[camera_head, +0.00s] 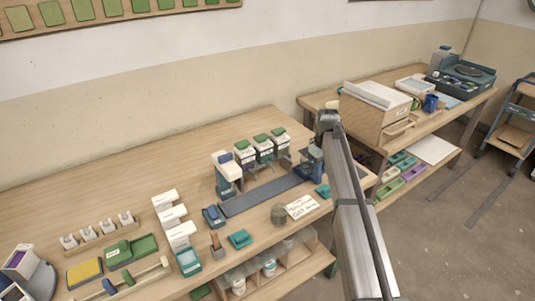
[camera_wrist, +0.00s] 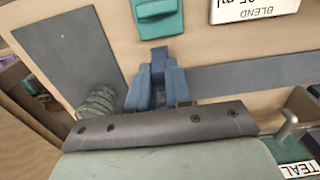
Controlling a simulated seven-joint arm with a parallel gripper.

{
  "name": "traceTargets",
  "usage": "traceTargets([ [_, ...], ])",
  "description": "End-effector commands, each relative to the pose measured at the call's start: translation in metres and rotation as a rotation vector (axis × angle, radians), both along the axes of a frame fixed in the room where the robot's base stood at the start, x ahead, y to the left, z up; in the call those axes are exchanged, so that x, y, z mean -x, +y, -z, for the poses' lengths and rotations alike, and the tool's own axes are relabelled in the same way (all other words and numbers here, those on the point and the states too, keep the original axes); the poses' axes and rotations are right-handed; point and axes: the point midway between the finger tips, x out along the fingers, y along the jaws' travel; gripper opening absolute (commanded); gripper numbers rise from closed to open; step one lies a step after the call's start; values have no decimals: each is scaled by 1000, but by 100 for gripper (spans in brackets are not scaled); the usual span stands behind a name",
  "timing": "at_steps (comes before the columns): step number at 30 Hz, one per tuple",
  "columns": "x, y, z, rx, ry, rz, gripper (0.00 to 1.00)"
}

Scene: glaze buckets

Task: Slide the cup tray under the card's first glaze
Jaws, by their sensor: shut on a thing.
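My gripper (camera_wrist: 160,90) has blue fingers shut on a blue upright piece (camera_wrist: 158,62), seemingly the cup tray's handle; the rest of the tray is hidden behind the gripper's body. In the head view my gripper (camera_head: 316,158) is at the right end of a dark slide strip (camera_head: 262,193). The strip (camera_wrist: 250,77) runs to the right in the wrist view. Several white dispensers, such as one with a green top (camera_head: 262,146), stand behind the strip. One bears a TEAL label (camera_wrist: 300,169). A white card (camera_head: 302,206) lies in front; BLEND is readable, the glaze names are not.
A teal dish (camera_wrist: 157,18) lies in front of my gripper. A grey-green round object (camera_wrist: 100,101) and a dark flat panel (camera_wrist: 68,58) are left in the wrist view. A blue device (camera_head: 213,216) sits at the strip's left end.

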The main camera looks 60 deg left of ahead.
Motion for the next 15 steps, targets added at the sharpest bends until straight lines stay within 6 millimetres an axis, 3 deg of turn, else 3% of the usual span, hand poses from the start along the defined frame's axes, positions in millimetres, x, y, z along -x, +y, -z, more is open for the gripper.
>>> traceTargets([
  [15, 24, 0, 0, 0, 0, -1, 0],
])
